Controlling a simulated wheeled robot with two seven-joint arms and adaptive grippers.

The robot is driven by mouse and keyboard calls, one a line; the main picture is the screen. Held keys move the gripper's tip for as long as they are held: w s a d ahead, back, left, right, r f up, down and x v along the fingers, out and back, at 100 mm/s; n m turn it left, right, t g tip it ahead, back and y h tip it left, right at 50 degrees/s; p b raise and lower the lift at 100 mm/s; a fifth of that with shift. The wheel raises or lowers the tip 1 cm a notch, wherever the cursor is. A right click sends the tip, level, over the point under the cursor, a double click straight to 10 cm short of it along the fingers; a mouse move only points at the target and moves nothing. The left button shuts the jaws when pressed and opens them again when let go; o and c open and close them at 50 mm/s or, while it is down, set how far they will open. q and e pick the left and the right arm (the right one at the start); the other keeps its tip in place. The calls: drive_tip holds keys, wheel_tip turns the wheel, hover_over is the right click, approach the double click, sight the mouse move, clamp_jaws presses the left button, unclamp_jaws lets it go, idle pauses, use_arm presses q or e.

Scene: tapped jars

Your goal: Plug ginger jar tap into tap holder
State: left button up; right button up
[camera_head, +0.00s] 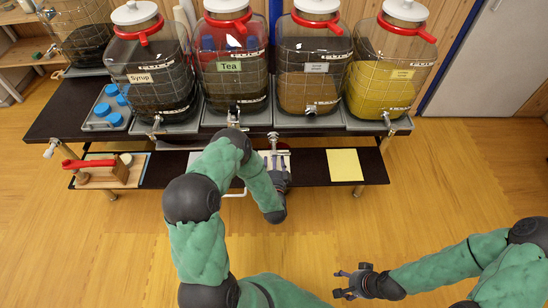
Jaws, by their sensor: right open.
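Several large glass jars with red collars and white lids stand in a row on the dark table. One reads Syrup (155,85) and one reads Tea (235,80). The labels on the brown jar (313,75) and the yellow jar (395,85) are too small to read, so I cannot tell which is ginger. My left gripper (276,163) is at the lower shelf below the Tea and brown jars. A metal tap-like piece (273,140) is just above it; whether it is gripped is unclear. My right gripper (350,283) is open and empty above the floor.
A dark lower shelf (310,168) runs along the table front, with a yellow sheet (344,165) at right and a red-handled wooden piece (98,170) at left. A tray with blue caps (107,107) stands left of the jars. The floor at right is clear.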

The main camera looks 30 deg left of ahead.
use_arm(q)
drive_tip(key=shift+s+d, duration=0.25)
drive_tip(key=shift+s, duration=0.15)
drive_tip(key=shift+b+x, duration=0.4)
drive_tip(key=shift+x, duration=0.95)
drive_tip(key=shift+r, duration=0.1)
drive_tip(key=o, duration=0.8)
drive_tip(key=shift+s+d+r, duration=0.1)
drive_tip(key=shift+s, duration=0.15)
drive_tip(key=shift+w+f, duration=0.2)
idle(0.3)
drive_tip(key=shift+s+a, duration=0.25)
drive_tip(key=shift+a, duration=0.15)
